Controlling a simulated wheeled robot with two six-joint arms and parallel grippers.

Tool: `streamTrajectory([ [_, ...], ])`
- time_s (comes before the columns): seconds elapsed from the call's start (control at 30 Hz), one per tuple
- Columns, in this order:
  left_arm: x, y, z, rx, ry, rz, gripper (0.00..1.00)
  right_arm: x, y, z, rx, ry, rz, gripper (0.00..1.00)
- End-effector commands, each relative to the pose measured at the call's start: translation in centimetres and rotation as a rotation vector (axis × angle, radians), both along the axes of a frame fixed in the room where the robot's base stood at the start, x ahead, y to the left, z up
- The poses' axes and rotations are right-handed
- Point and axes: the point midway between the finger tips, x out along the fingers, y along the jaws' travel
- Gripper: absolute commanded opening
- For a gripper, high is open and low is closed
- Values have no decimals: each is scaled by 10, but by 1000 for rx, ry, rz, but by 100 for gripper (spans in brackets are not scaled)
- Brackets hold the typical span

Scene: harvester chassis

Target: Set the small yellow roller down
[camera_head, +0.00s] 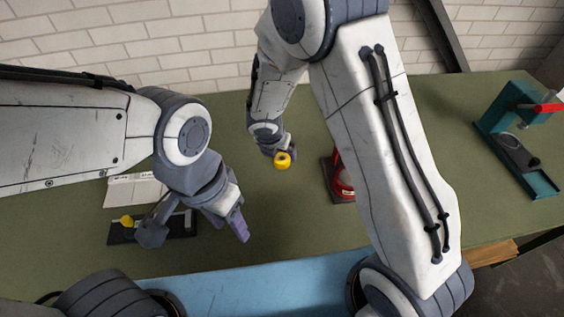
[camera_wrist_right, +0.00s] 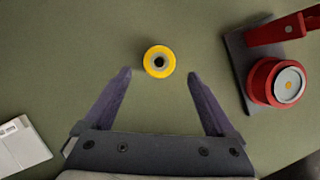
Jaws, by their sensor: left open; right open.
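The small yellow roller (camera_head: 283,160) is a short yellow cylinder with a dark centre, near the middle of the green table. In the right wrist view the roller (camera_wrist_right: 151,52) shows end-on, just beyond the fingertips and apart from both fingers. It appears to rest on the table. My right gripper (camera_wrist_right: 159,73) is open and empty, its fingers spread to either side below the roller.
A red device on a dark base (camera_wrist_right: 275,80) stands right of the roller. A black fixture with a yellow part (camera_head: 127,221) and a white card (camera_head: 130,190) lie at the left. A teal press with a red handle (camera_head: 520,110) stands far right. Table around the roller is clear.

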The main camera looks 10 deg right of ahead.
Motion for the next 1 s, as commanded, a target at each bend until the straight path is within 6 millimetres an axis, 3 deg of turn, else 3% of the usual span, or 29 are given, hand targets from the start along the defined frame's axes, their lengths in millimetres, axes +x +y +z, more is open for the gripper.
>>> streamTrajectory([
  [0.4,0,0,-5,0,0,0,50,21,-11,-45,1,1,-3,91],
  [0.7,0,0,-5,0,0,0,50,23,-12,-47,2,-1,-2,91],
  [0.93,0,0,-5,0,0,0,50,23,-12,-47,1,-1,-3,3],
  [1.0,0,0,-5,0,0,0,50,23,-12,-47,1,-1,-3,0],
])
